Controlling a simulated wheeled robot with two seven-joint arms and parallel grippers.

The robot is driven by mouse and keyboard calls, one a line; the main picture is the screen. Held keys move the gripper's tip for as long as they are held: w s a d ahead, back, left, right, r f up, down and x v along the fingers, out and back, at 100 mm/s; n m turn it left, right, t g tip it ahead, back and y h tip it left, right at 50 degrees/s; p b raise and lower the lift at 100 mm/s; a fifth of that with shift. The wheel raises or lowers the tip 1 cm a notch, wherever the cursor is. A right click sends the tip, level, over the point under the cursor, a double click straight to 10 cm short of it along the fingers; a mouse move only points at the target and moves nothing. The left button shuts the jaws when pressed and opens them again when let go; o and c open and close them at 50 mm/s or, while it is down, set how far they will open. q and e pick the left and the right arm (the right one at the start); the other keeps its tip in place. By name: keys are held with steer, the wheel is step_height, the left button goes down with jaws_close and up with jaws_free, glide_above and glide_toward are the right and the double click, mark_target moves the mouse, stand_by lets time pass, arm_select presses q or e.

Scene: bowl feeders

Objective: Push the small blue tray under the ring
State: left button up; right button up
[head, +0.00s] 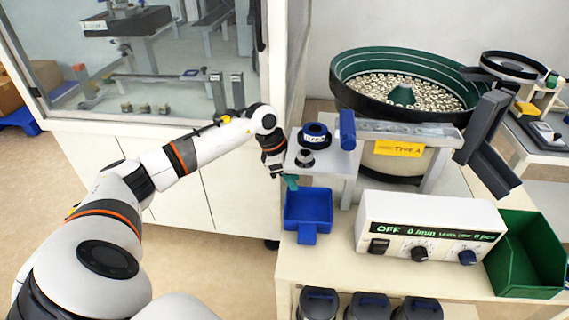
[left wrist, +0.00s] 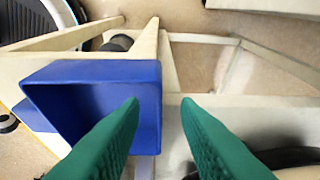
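The small blue tray (head: 308,222) sits on the cream bench top near its left edge, with a tab toward the front. A dark ring with a blue top (head: 316,131) is at the metal plate behind the tray, beside a blue block. My left gripper (head: 291,183) points down at the tray's back left corner. In the left wrist view the left gripper's (left wrist: 161,100) green fingers are apart with nothing between them. One finger overlaps the blue tray (left wrist: 90,72); I cannot tell whether they touch. My right gripper is in neither view.
A green bowl feeder (head: 352,63) full of small parts stands behind. A white control box (head: 430,228) reading OFF stands right of the tray, and a green bin (head: 525,252) at the far right. A glass-fronted cabinet (head: 150,60) is on the left. Bench around the tray's front is clear.

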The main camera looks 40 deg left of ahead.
arm_select(q)
steer(key=shift+x, duration=2.05)
jaws_close()
